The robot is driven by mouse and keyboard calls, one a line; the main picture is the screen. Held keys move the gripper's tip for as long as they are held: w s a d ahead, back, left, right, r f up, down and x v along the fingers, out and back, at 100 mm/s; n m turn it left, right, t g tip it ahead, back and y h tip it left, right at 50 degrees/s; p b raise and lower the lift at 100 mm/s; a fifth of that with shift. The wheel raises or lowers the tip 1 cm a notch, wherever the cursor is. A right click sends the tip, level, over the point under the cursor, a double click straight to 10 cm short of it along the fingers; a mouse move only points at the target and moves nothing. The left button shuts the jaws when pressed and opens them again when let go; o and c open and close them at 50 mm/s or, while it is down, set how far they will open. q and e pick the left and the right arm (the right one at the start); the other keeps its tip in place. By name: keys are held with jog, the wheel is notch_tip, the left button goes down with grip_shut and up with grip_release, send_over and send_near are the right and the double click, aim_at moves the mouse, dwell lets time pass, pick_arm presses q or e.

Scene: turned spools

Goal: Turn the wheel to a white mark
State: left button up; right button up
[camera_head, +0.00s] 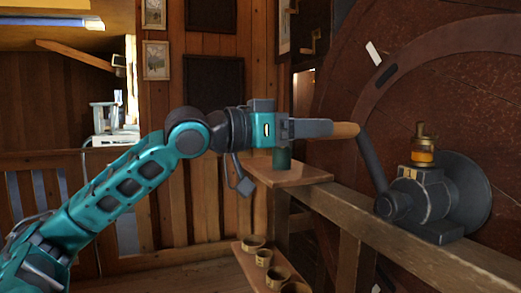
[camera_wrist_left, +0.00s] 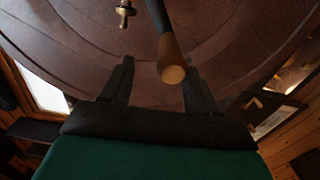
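The big brown wheel (camera_head: 455,100) fills the right of the head view and the top of the wrist view (camera_wrist_left: 80,35). A white mark (camera_head: 374,53) shows at its upper left, close to a dark bar (camera_head: 386,75). A crank with a dark arm (camera_head: 372,160) and a wooden handle (camera_head: 346,130) stands in front of the wheel. My left gripper (camera_head: 325,128) is at the handle's free end. In the left wrist view, its fingers (camera_wrist_left: 158,72) stand apart, with the handle (camera_wrist_left: 172,65) between them, nearer the right finger. My right gripper is not in view.
The crank's grey housing (camera_head: 425,205), with a brass and amber oiler (camera_head: 423,150) on top, sits on a wooden beam (camera_head: 400,235). A small shelf (camera_head: 290,174) holds a green cylinder (camera_head: 281,158) below my gripper. Several round wooden pieces (camera_head: 263,258) lie on a lower shelf.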

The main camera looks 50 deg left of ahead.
pick_arm(q)
jog(key=b+v, duration=0.1)
jog(key=v, duration=0.7)
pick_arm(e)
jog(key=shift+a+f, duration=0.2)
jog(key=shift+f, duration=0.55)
pick_arm(q)
jog(key=shift+s, duration=0.1)
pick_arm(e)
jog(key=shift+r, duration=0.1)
pick_arm(q)
jog(key=shift+n, duration=0.6)
jog(key=p+x, duration=0.4)
jog(key=p, duration=0.2)
jog(key=p+x, duration=0.4)
jog(key=p, duration=0.2)
jog(key=a+p+x, duration=0.1)
jog(key=p+x, duration=0.4)
jog(key=p, duration=0.2)
jog(key=shift+f, duration=0.4)
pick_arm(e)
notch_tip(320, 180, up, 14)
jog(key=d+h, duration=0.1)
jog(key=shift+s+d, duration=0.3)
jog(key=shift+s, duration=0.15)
